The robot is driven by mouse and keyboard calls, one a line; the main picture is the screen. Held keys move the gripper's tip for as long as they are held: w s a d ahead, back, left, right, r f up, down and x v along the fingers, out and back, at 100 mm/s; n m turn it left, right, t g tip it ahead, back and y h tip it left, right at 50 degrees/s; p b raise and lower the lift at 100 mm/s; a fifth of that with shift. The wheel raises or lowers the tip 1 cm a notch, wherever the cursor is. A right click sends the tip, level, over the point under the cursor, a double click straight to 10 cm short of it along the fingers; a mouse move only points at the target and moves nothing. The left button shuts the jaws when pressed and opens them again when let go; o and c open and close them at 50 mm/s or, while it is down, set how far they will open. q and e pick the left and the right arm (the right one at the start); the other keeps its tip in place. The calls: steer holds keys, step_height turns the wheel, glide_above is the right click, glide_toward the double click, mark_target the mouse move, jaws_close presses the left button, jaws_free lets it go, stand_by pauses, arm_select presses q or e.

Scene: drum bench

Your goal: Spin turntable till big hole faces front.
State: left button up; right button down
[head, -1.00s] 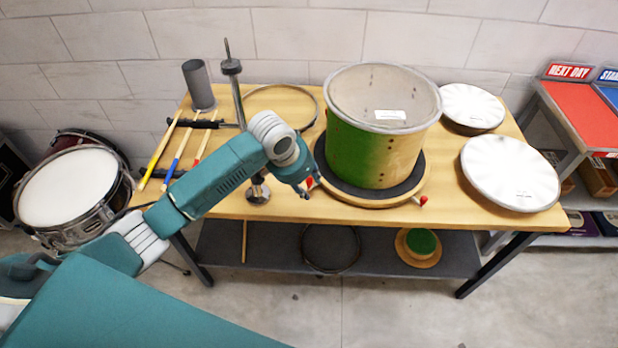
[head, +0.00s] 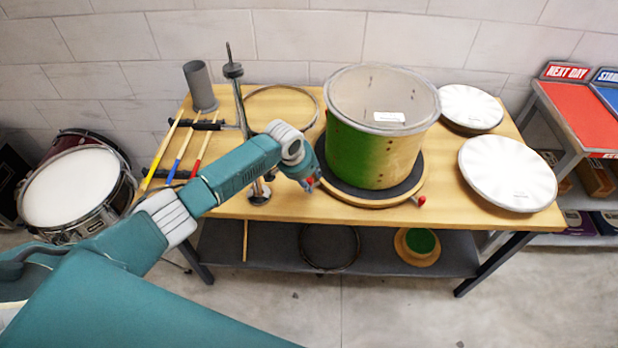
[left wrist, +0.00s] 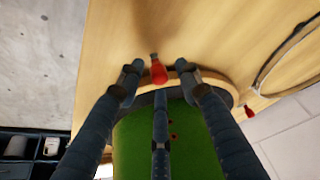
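The drum shell (head: 400,158), green on its left and bare wood on its right, stands on the round turntable (head: 375,202), which has a dark top and wooden rim. A red knob (head: 421,201) sticks out at its front right. My left gripper (head: 309,184) is at the turntable's left edge. In the left wrist view, its fingers (left wrist: 158,80) are spread apart, with a red knob (left wrist: 158,72) between the tips; I cannot tell whether they touch. Another red knob (left wrist: 248,112) shows to the right. No big hole can be made out. My right gripper is not in view.
A metal stand (head: 240,105) rises left of the drum, by a hoop (head: 284,92) and several sticks (head: 180,143). Round drumheads (head: 508,173) lie on the right. A snare drum (head: 70,188) stands left of the bench.

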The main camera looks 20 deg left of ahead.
arm_select(q)
steer(key=shift+w+f, duration=0.1)
steer(key=shift+f, duration=0.1)
jaws_close()
steer(key=shift+d+r+b, duration=0.1)
steer(key=shift+d+b, duration=0.2)
steer(key=shift+b, duration=0.05)
stand_by(0.4)
